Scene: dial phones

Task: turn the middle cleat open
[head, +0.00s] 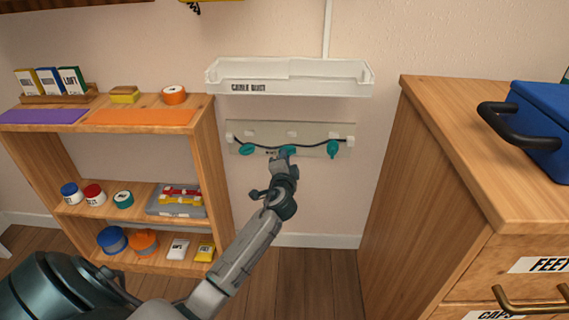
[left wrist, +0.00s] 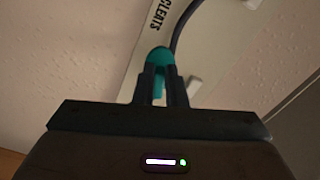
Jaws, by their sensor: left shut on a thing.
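A pale board (head: 309,132) on the wall bears three teal cleats in a row, with a dark cable running along it. The left cleat (head: 247,149) lies roughly sideways and the right cleat (head: 333,149) hangs upright. The middle cleat (head: 289,150) is partly hidden behind my left gripper (head: 284,158). In the left wrist view the two dark fingers of my left gripper (left wrist: 161,84) are shut on the teal middle cleat (left wrist: 161,57), which shows between and above them. The board (left wrist: 205,45) is marked "CLEATS" there. My right gripper is not in view.
A white cable tray (head: 310,88) is fixed to the wall just above the board. A wooden shelf (head: 213,180) with jars, tape and boxes stands at left. A wooden cabinet (head: 425,150) with a blue box (head: 545,120) stands at right.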

